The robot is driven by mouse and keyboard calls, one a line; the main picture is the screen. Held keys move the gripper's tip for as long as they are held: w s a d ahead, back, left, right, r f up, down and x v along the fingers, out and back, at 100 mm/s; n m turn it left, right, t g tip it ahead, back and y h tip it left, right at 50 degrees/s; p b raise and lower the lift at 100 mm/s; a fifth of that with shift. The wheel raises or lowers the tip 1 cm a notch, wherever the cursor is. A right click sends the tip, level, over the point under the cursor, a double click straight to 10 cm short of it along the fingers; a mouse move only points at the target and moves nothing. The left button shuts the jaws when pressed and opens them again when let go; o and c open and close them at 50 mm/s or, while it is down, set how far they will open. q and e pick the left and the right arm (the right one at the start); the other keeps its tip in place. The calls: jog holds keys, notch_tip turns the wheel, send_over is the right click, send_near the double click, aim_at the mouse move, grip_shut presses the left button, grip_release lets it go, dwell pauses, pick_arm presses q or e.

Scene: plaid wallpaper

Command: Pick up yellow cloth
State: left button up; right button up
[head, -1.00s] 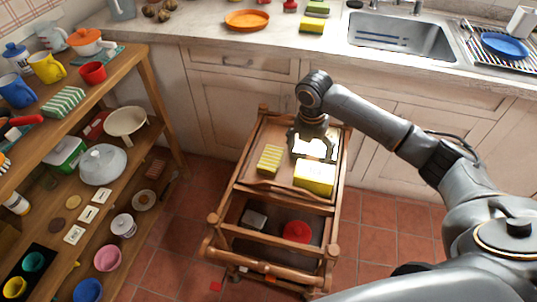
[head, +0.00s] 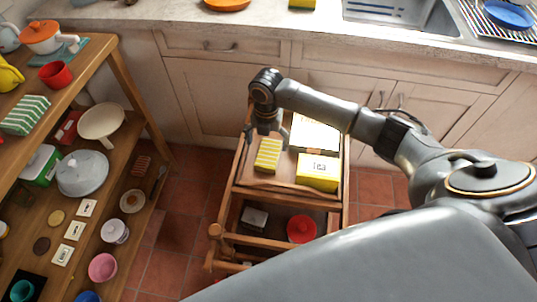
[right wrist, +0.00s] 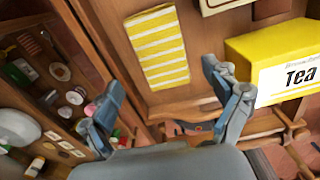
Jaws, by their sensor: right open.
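The yellow cloth (head: 268,155), with white stripes, lies folded on the top tray of a wooden cart (head: 282,187). It also shows in the right wrist view (right wrist: 159,46), flat on the tray and beyond the fingertips. My right gripper (head: 267,130) is at the far end of the cloth, above the tray. In the right wrist view my right gripper (right wrist: 163,100) has its fingers spread wide with nothing between them. My left gripper does not show.
A yellow tea box (head: 318,172) stands right of the cloth, with a white-topped box (head: 314,135) behind it. The cart's lower level holds a red round pot (head: 301,229). A loaded wooden shelf (head: 120,185) stands left. The counter (head: 290,35) runs behind.

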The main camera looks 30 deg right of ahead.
aim_at(268, 156)
jog(key=shift+f, duration=0.3)
jog(key=f, duration=0.4)
jog(key=shift+s+f, duration=0.15)
jog(key=shift+s, duration=0.25)
jog(key=shift+f, duration=0.4)
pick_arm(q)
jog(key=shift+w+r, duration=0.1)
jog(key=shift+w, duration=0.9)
pick_arm(e)
jog(key=c, duration=1.2)
jog(key=shift+c, duration=0.2)
